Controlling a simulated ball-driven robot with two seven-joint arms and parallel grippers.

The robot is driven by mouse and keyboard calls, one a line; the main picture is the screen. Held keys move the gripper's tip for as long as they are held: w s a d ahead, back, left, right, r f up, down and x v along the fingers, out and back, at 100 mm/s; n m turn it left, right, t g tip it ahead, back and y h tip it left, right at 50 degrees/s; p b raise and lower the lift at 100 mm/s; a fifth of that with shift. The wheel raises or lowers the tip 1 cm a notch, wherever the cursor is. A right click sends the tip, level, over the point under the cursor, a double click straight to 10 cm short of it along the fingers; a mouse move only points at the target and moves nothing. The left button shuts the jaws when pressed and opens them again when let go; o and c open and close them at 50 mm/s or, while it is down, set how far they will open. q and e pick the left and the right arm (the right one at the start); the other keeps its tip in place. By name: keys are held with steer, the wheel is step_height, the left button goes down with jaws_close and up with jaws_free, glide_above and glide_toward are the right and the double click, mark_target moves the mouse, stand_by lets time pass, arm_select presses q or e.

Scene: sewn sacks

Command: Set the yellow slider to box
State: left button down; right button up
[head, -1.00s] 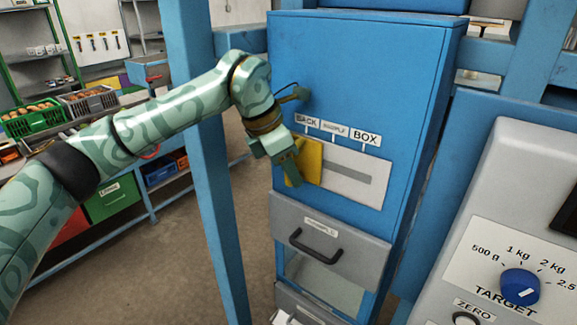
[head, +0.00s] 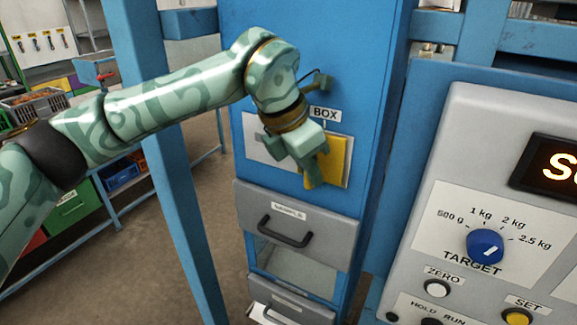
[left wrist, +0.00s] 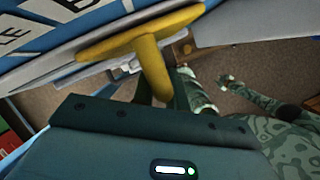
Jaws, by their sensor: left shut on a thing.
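The yellow slider (head: 328,161) sits at the right end of its pale plate (head: 258,142) on the blue cabinet, below the BOX label (head: 325,114). My left gripper (head: 313,172) is shut on the slider and covers its left part. In the left wrist view the yellow slider (left wrist: 150,55) shows as a plate with a stem running down to the gripper. The SACK and middle labels are hidden behind my arm in the head view. My right gripper does not show.
A grey drawer front with a black handle (head: 285,232) lies below the slider. A grey control panel with a blue target knob (head: 485,246) stands to the right. A blue post (head: 185,220) stands left of the cabinet, beside open floor.

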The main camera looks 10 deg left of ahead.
arm_select(q)
steer(key=shift+s+d, duration=0.1)
steer(key=c, duration=1.4)
jaws_free()
steer(key=shift+d, duration=0.2)
steer(key=shift+a+r, duration=0.1)
steer(key=shift+r, duration=0.05)
steer(key=b+v, duration=0.1)
steer(key=v, duration=1.5)
steer(key=shift+b, duration=0.3)
